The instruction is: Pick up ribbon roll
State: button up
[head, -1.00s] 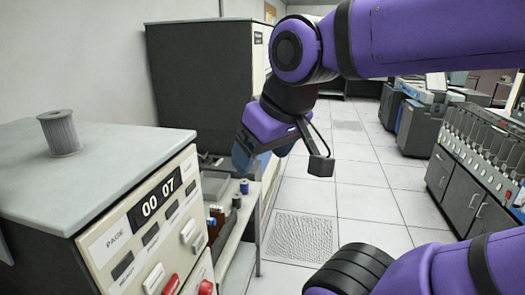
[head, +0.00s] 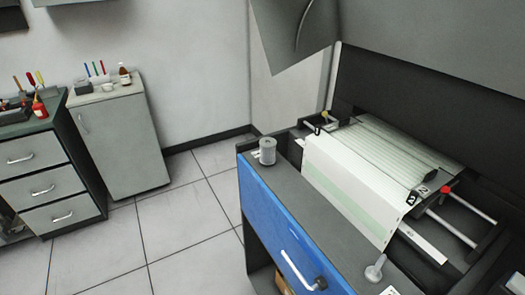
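A small grey cylinder (head: 267,151), which looks like a roll, stands upright on the near-left ledge of the printer. I cannot tell for certain that it is the ribbon roll. A pale knob-topped piece with a flared end (head: 375,269) sits farther along the same ledge at the lower right; what it is stays unclear. My gripper and arm are not in view.
The printer (head: 480,200) has a raised grey cover, a blue front panel (head: 290,240) with a handle, and striped paper (head: 345,190) in it. A grey cabinet (head: 125,145) and a drawer unit (head: 45,180) stand at the left. Tiled floor between is clear.

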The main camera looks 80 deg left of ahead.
aim_at(267, 152)
jog(key=u, duration=2.65)
